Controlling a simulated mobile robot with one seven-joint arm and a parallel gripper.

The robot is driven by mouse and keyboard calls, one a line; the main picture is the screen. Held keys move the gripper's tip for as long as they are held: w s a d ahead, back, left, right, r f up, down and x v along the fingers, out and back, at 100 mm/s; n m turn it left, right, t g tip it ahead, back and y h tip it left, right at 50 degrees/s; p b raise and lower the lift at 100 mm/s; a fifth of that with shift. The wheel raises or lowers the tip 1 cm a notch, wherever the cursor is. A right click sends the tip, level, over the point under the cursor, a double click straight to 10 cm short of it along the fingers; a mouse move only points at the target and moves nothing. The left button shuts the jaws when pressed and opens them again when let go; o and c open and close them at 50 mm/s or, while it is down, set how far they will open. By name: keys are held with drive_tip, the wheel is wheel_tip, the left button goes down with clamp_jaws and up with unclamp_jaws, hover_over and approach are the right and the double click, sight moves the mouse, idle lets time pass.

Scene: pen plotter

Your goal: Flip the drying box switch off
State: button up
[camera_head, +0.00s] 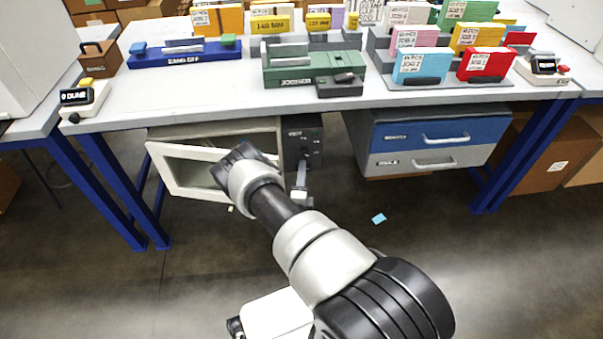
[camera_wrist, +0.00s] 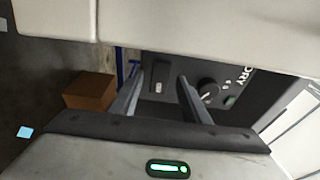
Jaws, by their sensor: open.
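The drying box (camera_head: 215,128) is a beige cabinet with a pale-framed window door under the workbench. Its dark control panel (camera_head: 311,133) is at its right side. In the wrist view the panel (camera_wrist: 190,66) shows part of the label "DRY", a round knob (camera_wrist: 208,88) and a small rectangular switch (camera_wrist: 160,73). I cannot tell the switch's position. My gripper (camera_wrist: 158,76) is open and empty, its two fingers pointing at the panel. The switch appears between the fingertips, and the knob is right of the right finger. I cannot tell whether anything touches.
The workbench (camera_head: 230,107) overhangs the box and carries several coloured trays and boxes. A blue and grey drawer unit (camera_head: 430,140) hangs to the right. Blue bench legs (camera_head: 110,190) stand on the left. A small blue piece (camera_head: 379,218) lies on the otherwise mostly clear floor.

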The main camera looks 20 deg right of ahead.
drive_tip(key=shift+c, duration=0.2)
drive_tip(key=c, duration=1)
drive_tip(key=n+y, duration=0.1)
drive_tip(key=y, duration=0.1)
drive_tip(key=d+n+t+y+p, duration=0.1)
drive_tip(key=n+y, duration=0.1)
drive_tip(key=y, duration=0.1)
drive_tip(key=d+n+t+y+p, duration=0.1)
drive_tip(key=n+y, duration=0.1)
drive_tip(key=shift+s+r, duration=0.1)
drive_tip(key=shift+s, duration=0.1)
drive_tip(key=shift+a, duration=0.1)
drive_tip(key=o, duration=1)
drive_tip(key=shift+o, duration=0.2)
